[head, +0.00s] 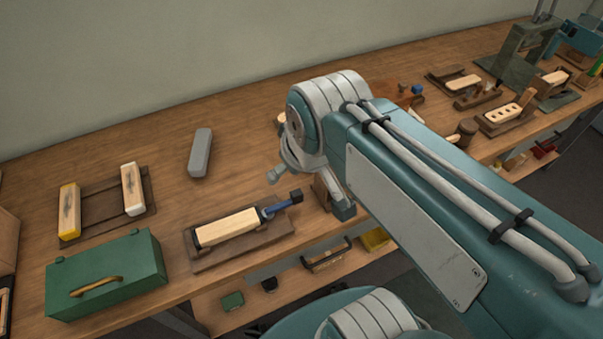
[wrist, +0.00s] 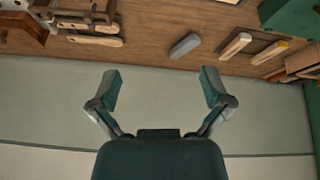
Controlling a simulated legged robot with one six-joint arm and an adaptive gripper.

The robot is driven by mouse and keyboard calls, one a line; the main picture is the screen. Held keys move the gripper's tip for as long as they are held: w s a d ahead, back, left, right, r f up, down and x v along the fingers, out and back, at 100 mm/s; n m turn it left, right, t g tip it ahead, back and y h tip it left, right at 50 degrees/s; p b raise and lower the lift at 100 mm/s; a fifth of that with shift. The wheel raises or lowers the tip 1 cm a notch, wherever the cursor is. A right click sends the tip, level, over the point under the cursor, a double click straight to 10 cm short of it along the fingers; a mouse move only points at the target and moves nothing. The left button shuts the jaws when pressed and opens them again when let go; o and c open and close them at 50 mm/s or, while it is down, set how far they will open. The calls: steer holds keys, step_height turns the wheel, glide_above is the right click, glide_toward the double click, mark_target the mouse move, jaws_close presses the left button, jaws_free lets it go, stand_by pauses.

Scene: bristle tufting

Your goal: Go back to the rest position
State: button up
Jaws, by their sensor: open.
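My gripper (wrist: 160,86) is open and empty in the wrist view, its two fingers wide apart. Behind the gap between the fingers is only plain wall. In the head view my arm reaches over the bench from the lower right, and its end is partly hidden behind its own links. No object touches the fingers in the wrist view.
The wooden workbench (head: 255,125) runs along the wall. On it are a grey block (head: 200,152), a rack with two pale blocks (head: 104,212), a green box (head: 105,275), and a pale block in a wooden holder (head: 228,228). Tools and fixtures stand at right.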

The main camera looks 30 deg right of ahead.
steer(key=s, duration=0.1)
steer(key=s+f+m, duration=0.1)
steer(key=m, duration=0.1)
steer(key=shift+s+d+f, duration=0.15)
steer(key=shift+s+f, duration=0.1)
steer(key=shift+s, duration=0.15)
stand_by(0.9)
